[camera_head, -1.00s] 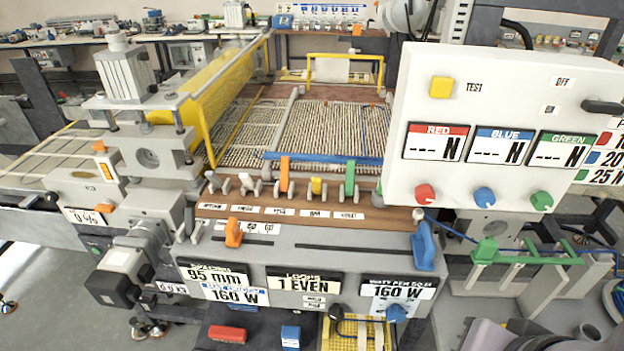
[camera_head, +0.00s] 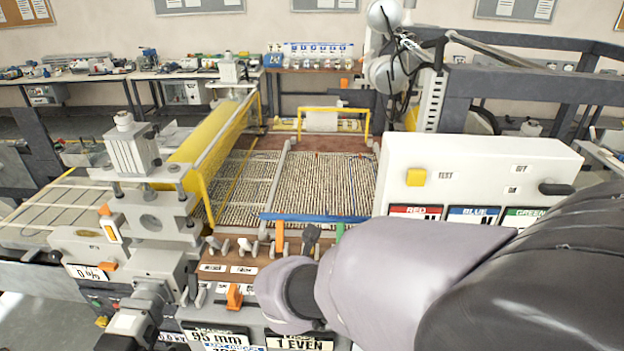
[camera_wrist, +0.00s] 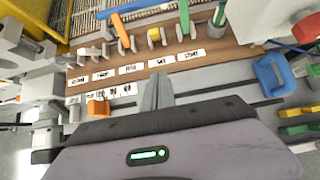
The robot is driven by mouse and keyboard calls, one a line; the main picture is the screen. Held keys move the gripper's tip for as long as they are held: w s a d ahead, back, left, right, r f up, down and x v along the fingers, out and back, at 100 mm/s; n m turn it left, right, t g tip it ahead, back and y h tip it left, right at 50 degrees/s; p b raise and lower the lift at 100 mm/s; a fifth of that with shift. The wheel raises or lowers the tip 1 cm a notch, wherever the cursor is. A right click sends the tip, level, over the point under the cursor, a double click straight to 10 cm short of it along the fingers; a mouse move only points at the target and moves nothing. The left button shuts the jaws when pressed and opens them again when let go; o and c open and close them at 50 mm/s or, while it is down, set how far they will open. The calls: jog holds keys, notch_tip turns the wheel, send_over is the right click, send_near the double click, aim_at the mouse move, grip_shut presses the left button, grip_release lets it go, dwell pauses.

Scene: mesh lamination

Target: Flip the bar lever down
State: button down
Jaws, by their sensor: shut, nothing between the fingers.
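The bar lever appears to be the short yellow lever (camera_wrist: 153,34), fourth in a row of levers on the brown panel in the wrist view; its small label is hard to read. It looks foreshortened beside the longer orange lever (camera_wrist: 122,32) and green lever (camera_wrist: 184,16). My gripper (camera_wrist: 159,80) is shut and empty, its fingertips near the label below the yellow lever, with a visible gap to the lever.
A blue slide handle (camera_wrist: 271,76) and an orange slide handle (camera_wrist: 98,108) stand on the grey front panel. A white control box (camera_head: 480,160) rises at right. The wire mesh (camera_head: 325,185) lies behind the levers, with a blue bar (camera_head: 315,217) before it.

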jog(key=b+x, duration=0.4)
jog(key=x, duration=0.5)
jog(key=shift+f, duration=0.2)
jog(key=w+p, duration=0.1)
jog(key=w+r+p, duration=0.1)
jog(key=w, duration=0.1)
jog(key=shift+w+r, duration=0.2)
jog(key=shift+r, duration=0.05)
jog(key=shift+w+r, duration=0.1)
jog(key=shift+w, duration=0.35)
jog(key=shift+r+p, duration=0.15)
jog(key=shift+p, duration=0.3)
